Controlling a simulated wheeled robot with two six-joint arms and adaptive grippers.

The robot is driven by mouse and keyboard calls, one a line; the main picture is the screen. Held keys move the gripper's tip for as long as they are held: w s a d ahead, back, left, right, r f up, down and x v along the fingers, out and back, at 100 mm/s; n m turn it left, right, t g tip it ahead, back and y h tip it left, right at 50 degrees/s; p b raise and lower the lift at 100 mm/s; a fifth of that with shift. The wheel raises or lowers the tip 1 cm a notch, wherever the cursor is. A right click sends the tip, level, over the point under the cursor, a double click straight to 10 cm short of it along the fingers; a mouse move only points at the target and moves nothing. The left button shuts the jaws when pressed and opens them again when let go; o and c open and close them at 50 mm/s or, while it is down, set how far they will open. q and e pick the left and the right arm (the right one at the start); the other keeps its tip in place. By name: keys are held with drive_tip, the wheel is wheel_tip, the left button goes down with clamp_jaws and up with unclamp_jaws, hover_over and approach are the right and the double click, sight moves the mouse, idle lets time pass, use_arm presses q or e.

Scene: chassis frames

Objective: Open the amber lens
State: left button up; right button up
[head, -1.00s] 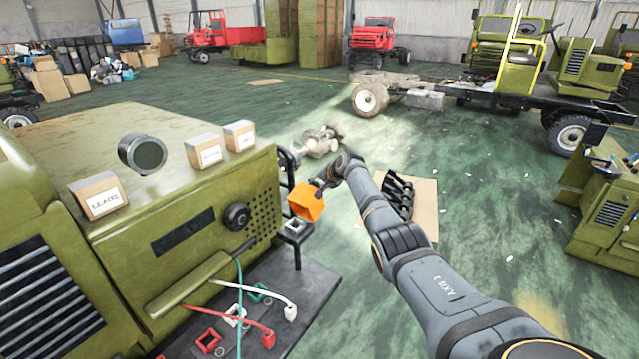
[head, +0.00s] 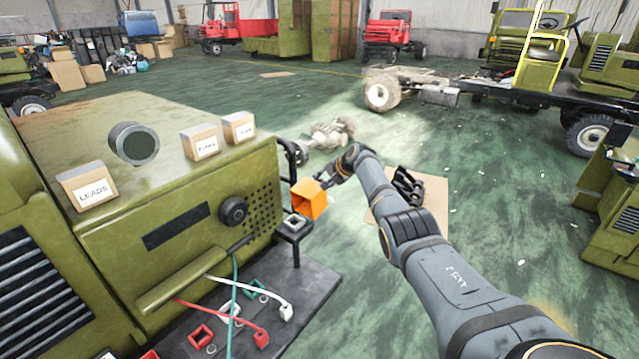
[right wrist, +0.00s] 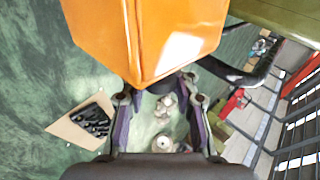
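In the right wrist view the lens (right wrist: 150,35) fills the upper middle, close to the fingers. My right gripper (right wrist: 158,98) has its fingers apart, with floor showing between them. The lens's lower corner and a dark round part lie near the fingertips; I cannot tell whether they touch. My left gripper is not in view.
The green cabinet (head: 110,130) carries small labelled boxes and a round grey lamp. Below its handle (head: 195,282), a dark shelf (head: 310,290) holds red, white and green leads. A cardboard sheet (head: 432,205) with black parts lies on the open floor beyond my right arm.

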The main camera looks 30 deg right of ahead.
drive_tip(key=o, duration=0.5)
drive_tip(key=shift+s+d+r, duration=0.25)
drive_tip(key=shift+s+d, duration=0.1)
drive_tip(key=shift+c, duration=0.2)
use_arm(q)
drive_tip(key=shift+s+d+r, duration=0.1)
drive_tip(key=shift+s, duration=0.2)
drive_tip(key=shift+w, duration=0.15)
use_arm(e)
drive_tip(key=v, duration=1.2)
drive_tip(key=shift+f, duration=0.1)
drive_tip(key=shift+a, duration=0.1)
